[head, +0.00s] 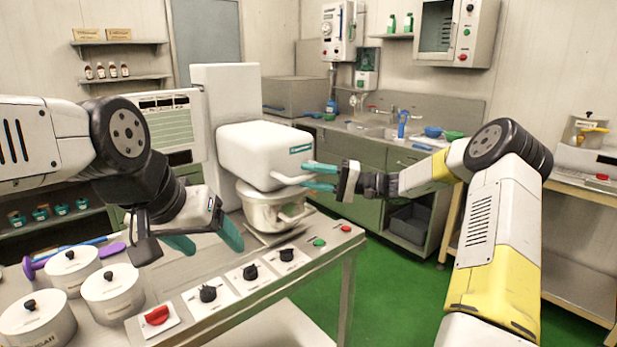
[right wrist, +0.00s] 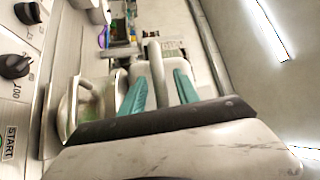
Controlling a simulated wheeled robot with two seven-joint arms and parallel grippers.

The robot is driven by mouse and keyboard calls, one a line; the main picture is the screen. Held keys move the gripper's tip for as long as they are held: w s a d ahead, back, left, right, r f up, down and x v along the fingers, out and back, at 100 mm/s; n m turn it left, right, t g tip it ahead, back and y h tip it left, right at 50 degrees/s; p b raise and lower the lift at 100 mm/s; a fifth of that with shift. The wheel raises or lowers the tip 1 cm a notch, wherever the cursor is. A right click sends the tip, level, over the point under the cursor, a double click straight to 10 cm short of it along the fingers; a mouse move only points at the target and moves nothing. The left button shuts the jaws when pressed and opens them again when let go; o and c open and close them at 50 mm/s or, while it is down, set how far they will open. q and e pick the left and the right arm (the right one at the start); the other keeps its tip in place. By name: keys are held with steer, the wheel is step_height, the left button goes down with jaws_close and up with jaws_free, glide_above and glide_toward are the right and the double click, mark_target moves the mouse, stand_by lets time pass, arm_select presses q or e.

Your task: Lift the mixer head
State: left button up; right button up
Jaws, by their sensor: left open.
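The white mixer head (head: 258,152) is a rounded box over the metal kettle (head: 272,212), in front of a tall white column. It looks level and lowered. A pale bar handle (head: 290,180) sticks out from its front right side; it also shows in the right wrist view (right wrist: 155,62). My right gripper (head: 308,176) is at the handle, its teal fingers apart, one on each side of the bar, with gaps visible in the right wrist view (right wrist: 160,85). My left gripper (head: 205,240) is open and empty above the counter, left of the kettle.
Several lidded white pots (head: 112,292) stand at the counter's left, with a purple utensil (head: 112,250) behind them. Knobs and a red switch (head: 157,316) line the counter's front. A sink bench (head: 375,145) stands behind; the green floor (head: 400,290) is open at right.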

steer(key=shift+c, duration=0.2)
jaws_close()
stand_by(1.2)
